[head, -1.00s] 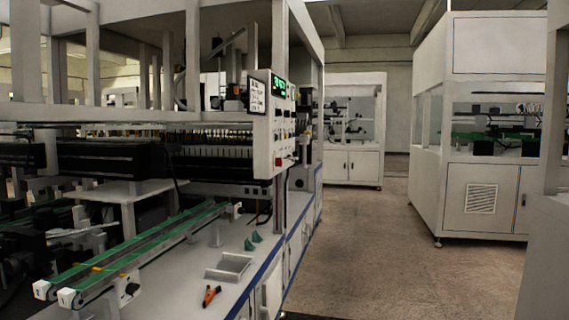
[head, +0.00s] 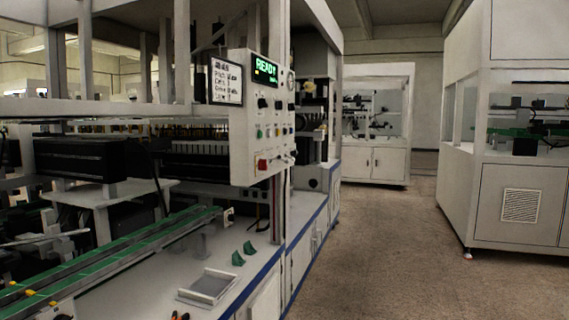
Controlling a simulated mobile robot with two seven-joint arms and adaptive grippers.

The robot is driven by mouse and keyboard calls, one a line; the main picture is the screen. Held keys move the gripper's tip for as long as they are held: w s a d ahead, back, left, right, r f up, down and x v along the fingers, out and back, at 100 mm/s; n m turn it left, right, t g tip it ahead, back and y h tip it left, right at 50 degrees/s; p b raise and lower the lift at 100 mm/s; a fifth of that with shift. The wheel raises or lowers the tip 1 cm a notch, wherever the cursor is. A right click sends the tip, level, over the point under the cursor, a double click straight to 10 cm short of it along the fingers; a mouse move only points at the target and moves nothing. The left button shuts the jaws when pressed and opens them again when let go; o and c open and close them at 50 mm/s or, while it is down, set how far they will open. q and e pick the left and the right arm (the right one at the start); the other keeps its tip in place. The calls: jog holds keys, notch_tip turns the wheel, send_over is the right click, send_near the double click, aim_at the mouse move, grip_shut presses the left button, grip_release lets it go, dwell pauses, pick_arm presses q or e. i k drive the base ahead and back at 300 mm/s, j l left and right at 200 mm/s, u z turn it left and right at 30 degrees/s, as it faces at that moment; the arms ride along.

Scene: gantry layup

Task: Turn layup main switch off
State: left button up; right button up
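The layup control panel (head: 241,130) is a pale upright box on the machine's front post, left of the middle in the head view. A green display (head: 265,69) on it reads READY. Below the display are several small dark and coloured knobs and buttons. A red control (head: 263,164) sits near the panel's lower edge. A small pale lever-like part (head: 289,160) is at the lower right. I cannot tell which control is the main switch or how it is set. Neither of my grippers is in view.
A framed notice (head: 226,79) hangs beside the display. The speckled floor (head: 385,255) is open to the right, before another machine cabinet (head: 510,200).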

aim_at(262, 165)
jog(key=i+l+u, duration=0.1)
jog(key=i+l, duration=0.75)
jog(key=l, duration=0.15)
